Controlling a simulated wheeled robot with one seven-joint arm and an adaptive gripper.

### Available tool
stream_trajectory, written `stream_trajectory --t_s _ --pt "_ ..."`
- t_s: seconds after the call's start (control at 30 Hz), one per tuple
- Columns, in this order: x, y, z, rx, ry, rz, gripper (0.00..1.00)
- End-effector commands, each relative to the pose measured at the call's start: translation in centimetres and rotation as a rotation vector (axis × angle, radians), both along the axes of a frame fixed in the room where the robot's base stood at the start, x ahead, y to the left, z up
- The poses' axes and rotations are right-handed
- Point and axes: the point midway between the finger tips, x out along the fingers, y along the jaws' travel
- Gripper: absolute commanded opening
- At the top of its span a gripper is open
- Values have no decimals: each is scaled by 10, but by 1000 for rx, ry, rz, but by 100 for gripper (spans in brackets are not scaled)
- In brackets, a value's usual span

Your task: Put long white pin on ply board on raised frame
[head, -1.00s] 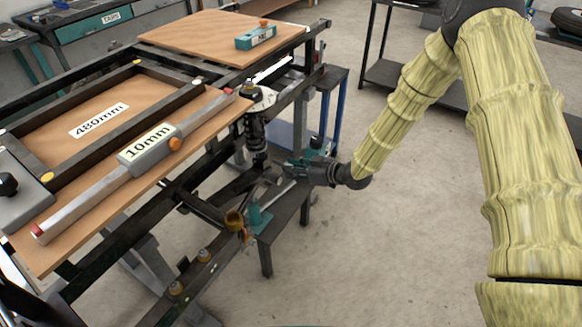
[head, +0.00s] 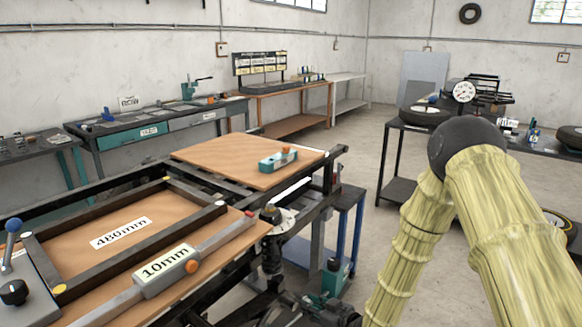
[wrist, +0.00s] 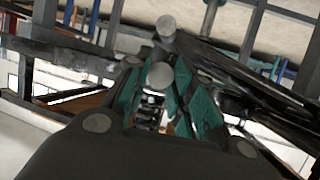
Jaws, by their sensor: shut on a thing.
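My gripper (head: 303,303) shows at the bottom edge of the head view, low beside the frame's right end and partly cut off. In the wrist view its teal finger pads (wrist: 200,103) close around a pale round-ended piece (wrist: 160,75), which I take to be the long white pin, seen end-on. Its length is hidden. A ply board (head: 235,153) lies flat on the far part of the raised black frame (head: 330,172). A nearer ply sheet (head: 88,243) carries a dark rectangular frame. My gripper is below the board level and apart from both sheets.
A teal block (head: 278,160) with an orange knob sits on the far board's right side. A suspension part (head: 272,240) stands at the frame's right end. Much of the far board is bare.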

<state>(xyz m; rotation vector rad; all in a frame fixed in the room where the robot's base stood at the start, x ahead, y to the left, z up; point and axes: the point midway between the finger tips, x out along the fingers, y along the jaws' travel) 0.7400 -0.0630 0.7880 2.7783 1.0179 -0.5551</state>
Motion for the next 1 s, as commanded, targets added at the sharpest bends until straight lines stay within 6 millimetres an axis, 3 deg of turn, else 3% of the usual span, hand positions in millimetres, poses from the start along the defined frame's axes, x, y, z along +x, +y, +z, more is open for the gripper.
stream_trajectory --t_s 0.27,0.7,1.0 --pt "-41 -26 -12 -2 4 -251 0" --pt "-128 -105 -21 -1 2 -662 0" --pt "-139 -116 -19 2 -1 -708 0"
